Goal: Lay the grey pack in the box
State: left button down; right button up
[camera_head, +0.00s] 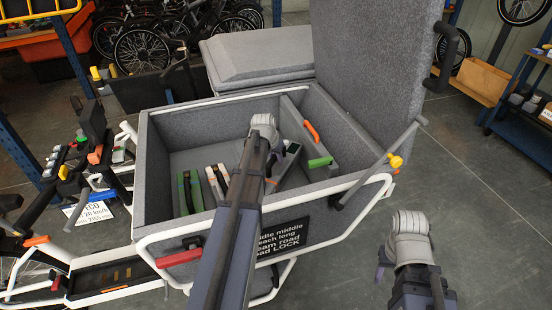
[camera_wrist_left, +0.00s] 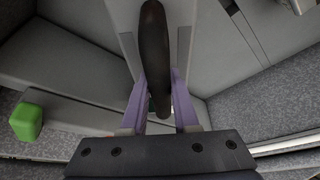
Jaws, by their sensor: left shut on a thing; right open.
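The grey pack (camera_wrist_left: 120,18) fills the upper middle of the left wrist view, with a dark rounded handle on it. My left gripper (camera_wrist_left: 159,100) has its purple fingers either side of this handle and is shut on it. In the head view the pack (camera_head: 287,168) is at the right part of the grey-lined box (camera_head: 172,131), partly hidden by my left arm. I cannot tell whether it touches the box floor. My right gripper (camera_head: 383,267) is open and empty, outside the box at lower right.
Packs with green (camera_head: 190,190) and white (camera_head: 215,184) sides stand in the box. A divider (camera_head: 330,150) with an orange handle (camera_head: 311,131) and a green block (camera_head: 320,162) is at its right. The raised lid (camera_head: 370,60) stands behind.

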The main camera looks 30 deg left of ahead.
aim_at(276, 166)
pick_arm(q)
jog(key=shift+f+b, duration=1.65)
jog(key=shift+f, duration=0.4)
jog(key=shift+f, duration=0.1)
notch_tip(276, 166, down, 4)
jog(key=b, duration=0.4)
jog(key=c, duration=0.7)
grip_release()
jog(key=shift+s, duration=0.1)
